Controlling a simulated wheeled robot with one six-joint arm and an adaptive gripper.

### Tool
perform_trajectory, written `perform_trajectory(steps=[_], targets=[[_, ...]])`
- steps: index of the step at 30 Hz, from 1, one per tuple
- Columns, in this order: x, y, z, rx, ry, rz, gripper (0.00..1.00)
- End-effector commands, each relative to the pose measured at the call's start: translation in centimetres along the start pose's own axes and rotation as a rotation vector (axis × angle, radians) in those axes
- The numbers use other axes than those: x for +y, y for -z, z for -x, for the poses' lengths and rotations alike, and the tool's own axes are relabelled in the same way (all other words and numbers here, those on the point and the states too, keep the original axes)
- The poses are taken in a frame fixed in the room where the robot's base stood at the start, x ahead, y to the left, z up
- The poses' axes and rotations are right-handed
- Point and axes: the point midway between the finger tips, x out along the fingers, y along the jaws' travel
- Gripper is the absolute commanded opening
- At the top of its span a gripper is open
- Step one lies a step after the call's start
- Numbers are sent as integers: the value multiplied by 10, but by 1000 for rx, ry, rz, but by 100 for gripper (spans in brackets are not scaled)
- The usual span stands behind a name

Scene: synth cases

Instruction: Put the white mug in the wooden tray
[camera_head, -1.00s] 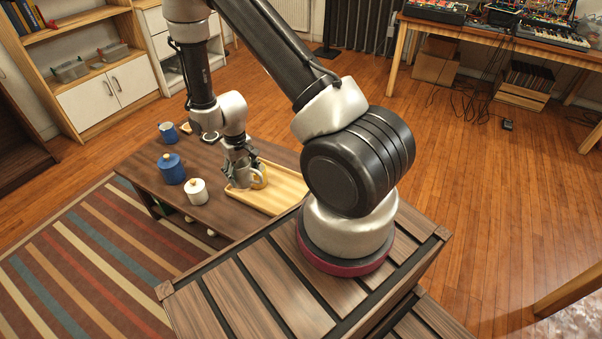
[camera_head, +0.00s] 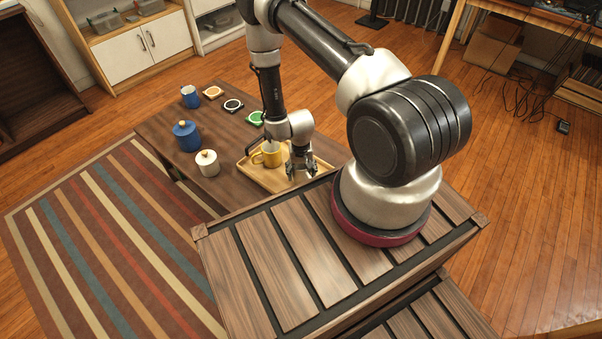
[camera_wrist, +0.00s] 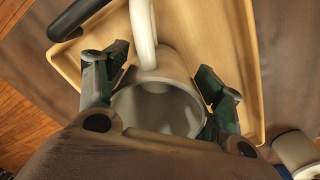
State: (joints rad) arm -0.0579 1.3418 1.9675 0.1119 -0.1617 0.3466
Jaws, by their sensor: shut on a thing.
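My gripper (camera_head: 301,172) is over the right part of the wooden tray (camera_head: 247,173) in the head view. In the wrist view, my gripper (camera_wrist: 162,66) has its dark fingers on both sides of the white mug (camera_wrist: 160,110) and is shut on it. The mug's white handle points to the top of that picture, and its open rim faces the camera. The tray (camera_wrist: 222,35) lies below the mug in the wrist view. In the head view my gripper mostly hides the mug. I cannot tell whether the mug touches the tray.

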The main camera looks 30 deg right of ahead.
Motion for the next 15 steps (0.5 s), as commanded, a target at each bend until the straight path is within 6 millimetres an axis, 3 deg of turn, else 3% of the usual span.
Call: perform_trajectory(steps=[3,11,12,15], targets=[[0,0,-9,1,0,0,36],[0,0,-10,0,0,1,36],[0,0,-10,0,0,1,73],[0,0,-9,0,0,1,91]])
